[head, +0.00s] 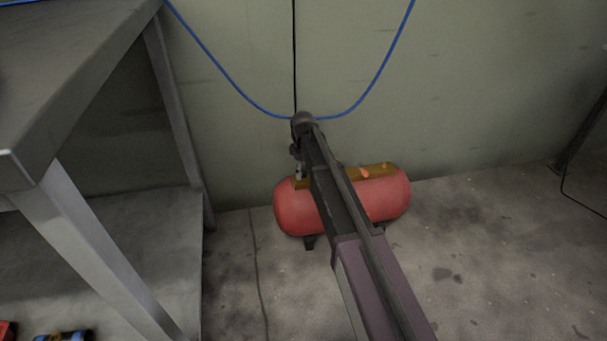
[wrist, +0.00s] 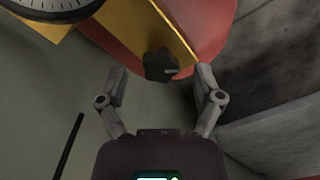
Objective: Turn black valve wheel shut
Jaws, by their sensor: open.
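The black valve wheel (wrist: 160,66) shows in the wrist view, a small lobed knob at the edge of a yellow bracket (wrist: 152,18). It sits ahead of my gripper (wrist: 160,78), roughly between the two open fingertips, with space on either side. I cannot tell how far in depth it is from the fingers. In the head view, my arm reaches over a red tank (head: 385,199) with a yellow top plate (head: 378,171). My gripper and the wheel are hidden there behind my arm.
A dial gauge (wrist: 50,8) is at the wrist view's upper left. A grey metal table (head: 70,75) stands left of the tank. A blue hose (head: 375,75) hangs on the wall behind. The floor (head: 480,250) right of the tank is clear.

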